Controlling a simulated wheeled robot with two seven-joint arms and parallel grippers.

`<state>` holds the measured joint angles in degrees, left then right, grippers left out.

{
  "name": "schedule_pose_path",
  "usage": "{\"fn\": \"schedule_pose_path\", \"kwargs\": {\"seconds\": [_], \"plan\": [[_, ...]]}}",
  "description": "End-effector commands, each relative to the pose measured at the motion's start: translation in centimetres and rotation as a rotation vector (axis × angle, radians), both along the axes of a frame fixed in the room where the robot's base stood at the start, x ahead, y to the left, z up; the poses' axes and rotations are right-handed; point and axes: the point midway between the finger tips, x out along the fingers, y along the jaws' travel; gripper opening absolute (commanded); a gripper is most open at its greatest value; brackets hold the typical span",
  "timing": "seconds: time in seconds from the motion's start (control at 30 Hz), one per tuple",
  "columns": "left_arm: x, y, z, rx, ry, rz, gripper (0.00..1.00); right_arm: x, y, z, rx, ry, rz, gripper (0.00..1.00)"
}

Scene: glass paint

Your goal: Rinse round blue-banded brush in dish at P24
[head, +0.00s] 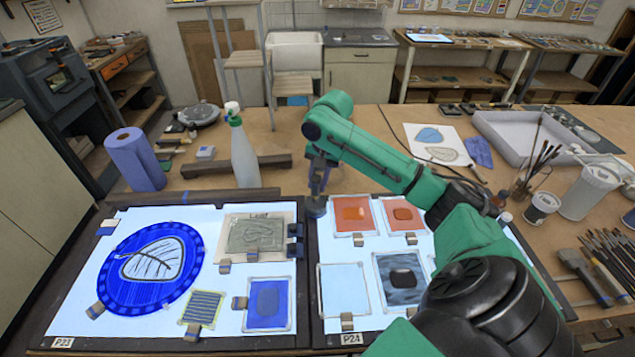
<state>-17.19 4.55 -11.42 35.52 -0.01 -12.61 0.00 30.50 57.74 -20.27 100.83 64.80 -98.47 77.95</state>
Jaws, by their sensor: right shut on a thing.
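My right gripper (319,165) points down over the upper left corner of the light panel labelled P24 (354,338). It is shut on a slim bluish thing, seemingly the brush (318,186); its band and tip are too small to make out. Just below is a small dark round thing (316,208), perhaps the dish, at the panel's left frame. The brush's lower end meets it in the picture; I cannot tell whether it is inside. My left gripper is not in view.
Orange glass pieces (354,214), a pale piece (345,290) and a dark blue piece (402,277) lie on P24. Panel P23 (130,325) is left. A spray bottle (243,155) stands behind. Brushes in a jar (522,190) and a grey tray (500,142) are right.

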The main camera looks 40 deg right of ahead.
Motion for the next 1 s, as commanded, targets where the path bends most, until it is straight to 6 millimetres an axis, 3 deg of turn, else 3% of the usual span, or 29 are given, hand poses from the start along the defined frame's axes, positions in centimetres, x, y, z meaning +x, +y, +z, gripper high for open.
{"fn": "schedule_pose_path", "kwargs": {"seconds": [0.33, 0.67, 1.0], "plan": [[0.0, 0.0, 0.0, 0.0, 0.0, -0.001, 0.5, -0.5, 0.4, 1.9, 0.0, -0.001, 0.0, 0.0], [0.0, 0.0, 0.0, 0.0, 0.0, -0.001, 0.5, -0.5, 0.4, 5.7, 0.0, -0.002, 0.001, 0.0], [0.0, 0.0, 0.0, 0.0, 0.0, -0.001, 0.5, -0.6, 0.4, 6.0, 0.0, 0.001, 0.0, 0.0]]}}
